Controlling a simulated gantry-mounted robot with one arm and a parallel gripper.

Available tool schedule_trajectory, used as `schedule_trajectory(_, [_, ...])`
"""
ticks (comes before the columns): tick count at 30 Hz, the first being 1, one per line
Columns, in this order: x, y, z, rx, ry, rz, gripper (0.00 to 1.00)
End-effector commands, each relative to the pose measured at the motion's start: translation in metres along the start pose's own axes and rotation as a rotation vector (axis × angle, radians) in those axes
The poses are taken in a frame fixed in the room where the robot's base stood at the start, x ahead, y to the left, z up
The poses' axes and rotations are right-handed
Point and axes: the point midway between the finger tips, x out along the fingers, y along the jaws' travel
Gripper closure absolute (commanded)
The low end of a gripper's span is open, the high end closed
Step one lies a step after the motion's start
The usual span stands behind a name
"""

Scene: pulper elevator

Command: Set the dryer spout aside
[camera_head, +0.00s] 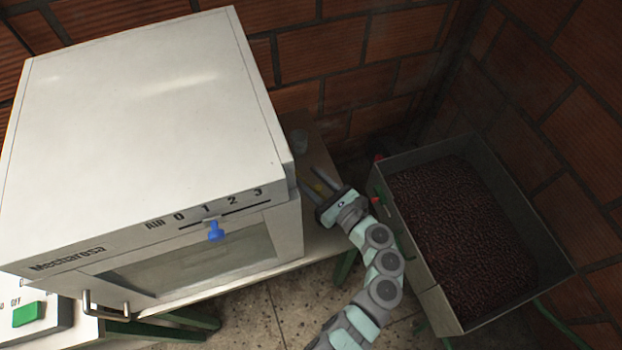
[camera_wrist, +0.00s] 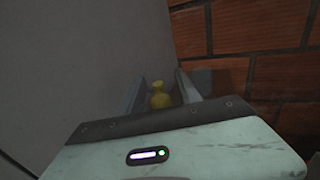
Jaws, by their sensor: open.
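A small yellow piece (camera_head: 319,188), which may be the dryer spout, is beside the right side of the white dryer (camera_head: 150,110). In the wrist view the yellow piece (camera_wrist: 159,99) has a rounded body with a smaller knob above it. My gripper (camera_head: 310,178) is open, with its fingers pointing along the dryer's right wall. In the wrist view the yellow piece appears between the fingers of my gripper (camera_wrist: 159,78). I cannot tell whether they touch it. Its far side and how it is attached are hidden.
A metal bin (camera_head: 408,265) full of dark beans stands right of my arm. Brick walls (camera_head: 330,55) close off the back and right. The dryer wall is close on the left.

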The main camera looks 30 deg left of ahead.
Motion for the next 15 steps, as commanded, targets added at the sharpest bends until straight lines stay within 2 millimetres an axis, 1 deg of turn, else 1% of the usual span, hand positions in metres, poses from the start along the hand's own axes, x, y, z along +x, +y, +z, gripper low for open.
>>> schedule_trajectory(1, [-0.0002, -0.0001, 0.0000, 0.000, 0.000, 0.000, 0.60])
schedule_trajectory(2, [-0.0002, -0.0001, 0.0000, 0.000, 0.000, 0.000, 0.63])
schedule_trajectory(15, [-0.0004, -0.0001, -0.0001, 0.000, 0.000, 0.000, 0.99])
